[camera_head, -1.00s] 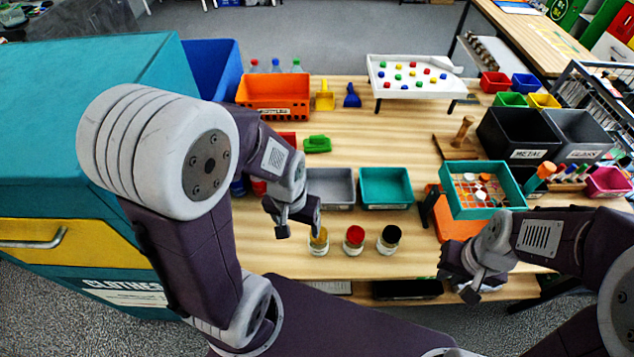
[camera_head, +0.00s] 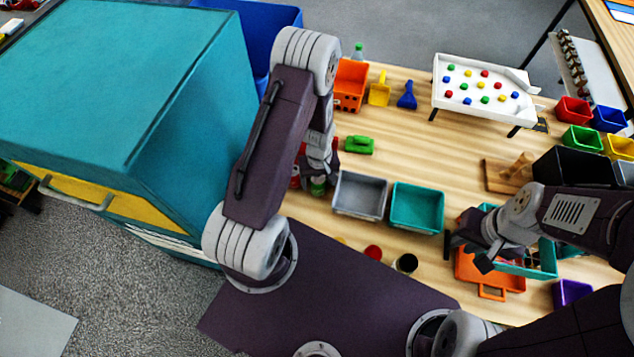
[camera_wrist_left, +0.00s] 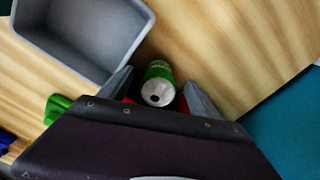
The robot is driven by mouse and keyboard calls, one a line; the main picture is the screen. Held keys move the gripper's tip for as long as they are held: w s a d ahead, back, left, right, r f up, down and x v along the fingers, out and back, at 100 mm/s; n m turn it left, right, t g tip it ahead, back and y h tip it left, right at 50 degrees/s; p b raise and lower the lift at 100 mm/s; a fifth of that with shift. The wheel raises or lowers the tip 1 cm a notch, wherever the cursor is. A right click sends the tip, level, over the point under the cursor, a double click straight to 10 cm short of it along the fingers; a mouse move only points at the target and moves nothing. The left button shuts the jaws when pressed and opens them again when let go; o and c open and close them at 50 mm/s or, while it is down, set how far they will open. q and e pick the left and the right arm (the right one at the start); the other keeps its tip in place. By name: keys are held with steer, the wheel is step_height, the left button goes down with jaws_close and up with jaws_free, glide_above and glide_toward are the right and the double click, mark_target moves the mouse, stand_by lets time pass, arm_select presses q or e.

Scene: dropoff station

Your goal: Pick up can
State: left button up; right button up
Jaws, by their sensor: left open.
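A green can (camera_wrist_left: 158,70) with a silver top stands upright on the wooden table in the left wrist view. It lies between the two fingers of my left gripper (camera_wrist_left: 159,77), which is open with a gap on either side of it. In the head view the green can (camera_head: 318,189) shows just below my left gripper (camera_head: 322,178), partly covered by it. My right gripper (camera_head: 466,254) is in front of the teal basket, its fingers apart and nothing seen between them.
A grey bin (camera_head: 360,196) and a teal bin (camera_head: 417,208) stand right of the can. A green block (camera_head: 359,145) lies behind. Red items (camera_head: 295,182) are close by the can, mostly hidden. The large teal clothes container (camera_head: 190,120) stands on the left.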

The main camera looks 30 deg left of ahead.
mark_target(318, 188)
arm_select(q)
steer(key=shift+w+a+f+p, duration=0.1)
steer(key=shift+w+f+p, duration=0.2)
steer(key=shift+w+f, duration=0.3)
steer(key=f, duration=0.2)
steer(key=s+f, duration=0.1)
steer(key=shift+s+f, duration=0.1)
steer(key=shift+f, duration=0.45)
steer(key=shift+w+f, duration=0.1)
steer(key=shift+w, duration=0.15)
steer(key=c, duration=1)
steer(key=shift+s, duration=0.1)
steer(key=c, duration=0.4)
